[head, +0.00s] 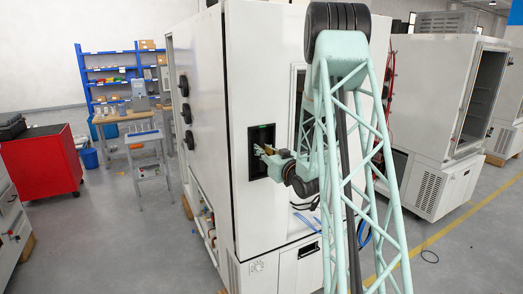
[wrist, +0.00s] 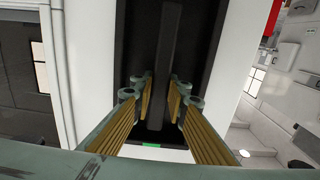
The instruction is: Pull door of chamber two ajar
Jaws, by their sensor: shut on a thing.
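The large white chamber in the middle of the head view has a white front door (head: 255,215) with a window partly hidden behind my arm. A black recess (head: 262,134) with a handle is set in the door near its left edge. My gripper (head: 262,150) reaches into this recess from the right. In the wrist view, my gripper (wrist: 160,92) has its ribbed yellow finger pads on either side of the dark upright handle bar (wrist: 165,45) and is shut on it. A dark line runs down the door's left edge; I cannot tell whether it is an open gap.
Another white chamber (head: 429,108) with a glazed door stands at the right. Cables hang below the handle.

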